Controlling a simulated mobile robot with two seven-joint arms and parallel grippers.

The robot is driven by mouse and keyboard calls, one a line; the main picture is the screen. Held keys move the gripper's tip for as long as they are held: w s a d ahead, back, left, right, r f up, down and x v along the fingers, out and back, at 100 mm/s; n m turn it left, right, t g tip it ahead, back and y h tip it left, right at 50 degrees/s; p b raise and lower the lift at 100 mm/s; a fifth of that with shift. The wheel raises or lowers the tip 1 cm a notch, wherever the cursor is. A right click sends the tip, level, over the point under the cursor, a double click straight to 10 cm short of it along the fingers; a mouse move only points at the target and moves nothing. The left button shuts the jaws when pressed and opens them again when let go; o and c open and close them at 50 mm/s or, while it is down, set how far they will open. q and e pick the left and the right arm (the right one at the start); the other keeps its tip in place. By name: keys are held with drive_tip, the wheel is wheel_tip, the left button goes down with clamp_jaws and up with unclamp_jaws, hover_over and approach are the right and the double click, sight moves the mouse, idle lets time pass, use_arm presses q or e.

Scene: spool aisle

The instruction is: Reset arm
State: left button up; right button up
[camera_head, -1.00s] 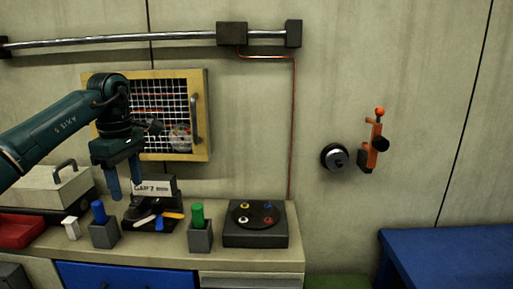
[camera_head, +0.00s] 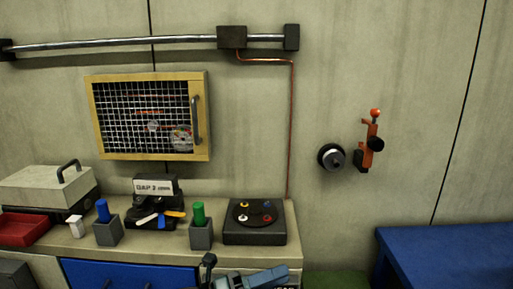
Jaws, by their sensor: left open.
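My left gripper (camera_head: 268,277) shows at the bottom edge, low in front of the bench. Only part of it and its grey-blue fingers are in view, and the rest of the arm is cut off by the picture's edge. It is open, and I see nothing held in it. My right gripper is not in view.
The bench (camera_head: 160,248) carries a red tray (camera_head: 24,230), a grey case (camera_head: 45,187), cups with a blue peg (camera_head: 103,210) and a green peg (camera_head: 199,214), and a dark box with coloured knobs (camera_head: 255,225). A mesh-door cabinet (camera_head: 120,145) hangs above. A blue table (camera_head: 450,255) stands right.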

use_arm(q)
drive_tip(key=s+a+f+n+t+y, duration=0.2)
drive_tip(key=a+f+n+t+y, duration=0.35)
drive_tip(key=n, duration=0.65)
drive_tip(key=s+a+f+n+t+y, duration=0.1)
drive_tip(key=a+f+n+t+y, duration=0.4)
drive_tip(key=n, duration=0.7)
drive_tip(key=s+a+f+n+g+y, duration=0.4)
drive_tip(key=s+a+f+n+y, duration=0.2)
drive_tip(key=s+f+n, duration=0.6)
drive_tip(key=shift+s+a+f+p, duration=0.25)
drive_tip(key=shift+s+a+p, duration=0.1)
drive_tip(key=shift+s+a, duration=0.3)
drive_tip(key=shift+s+d+g, duration=0.1)
drive_tip(key=shift+g, duration=0.15)
